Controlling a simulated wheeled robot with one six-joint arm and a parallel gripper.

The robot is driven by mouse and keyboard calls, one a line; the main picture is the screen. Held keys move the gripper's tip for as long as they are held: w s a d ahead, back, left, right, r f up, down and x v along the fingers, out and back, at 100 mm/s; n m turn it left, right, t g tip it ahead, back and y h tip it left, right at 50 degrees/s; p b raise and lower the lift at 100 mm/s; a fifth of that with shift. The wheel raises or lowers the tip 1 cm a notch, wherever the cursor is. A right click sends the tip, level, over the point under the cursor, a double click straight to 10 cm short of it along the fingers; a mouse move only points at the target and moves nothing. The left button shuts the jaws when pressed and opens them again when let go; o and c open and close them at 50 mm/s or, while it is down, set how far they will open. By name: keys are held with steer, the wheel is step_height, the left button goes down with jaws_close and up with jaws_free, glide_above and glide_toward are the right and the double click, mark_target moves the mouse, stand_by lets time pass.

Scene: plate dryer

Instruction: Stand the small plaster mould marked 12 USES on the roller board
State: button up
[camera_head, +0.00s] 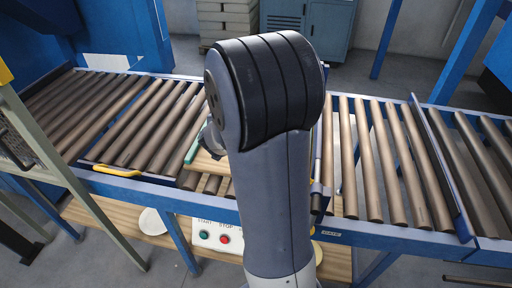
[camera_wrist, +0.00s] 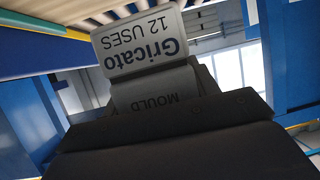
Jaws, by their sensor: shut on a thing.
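The small plaster mould (camera_wrist: 140,45) is pale grey and shows large in the wrist view. Its labels read "Gricato 12 USES" and "MOULD", upside down in this view. My gripper (camera_wrist: 158,112) is shut on the mould, its dark body filling the lower part of the wrist view; the fingertips are not clearly seen. In the head view my arm hides the gripper and the mould. A pale wooden board (camera_head: 208,166), likely the roller board, lies on the rollers just left of my arm, mostly hidden by it.
A roller conveyor (camera_head: 375,165) with blue side rails runs across the head view. A teal piece (camera_head: 195,145) is beside the board. A yellow handle (camera_head: 118,171) is at the left front rail. A control box (camera_head: 215,236) and a white plate (camera_head: 152,221) sit on the shelf below.

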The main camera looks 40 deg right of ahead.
steer(key=d+f+m+b, duration=0.1)
steer(key=d+f+b, duration=0.2)
steer(key=d, duration=0.3)
steer(key=shift+g+h, duration=0.3)
steer(key=shift+h, duration=0.2)
step_height(320, 180, down, 9)
steer(key=b, duration=0.3)
steer(key=shift+w+b, duration=0.1)
steer(key=shift+b, duration=0.2)
steer(key=shift+f, duration=0.1)
steer(key=shift+f, duration=0.2)
steer(key=o, duration=1.2)
steer(key=shift+r, duration=0.1)
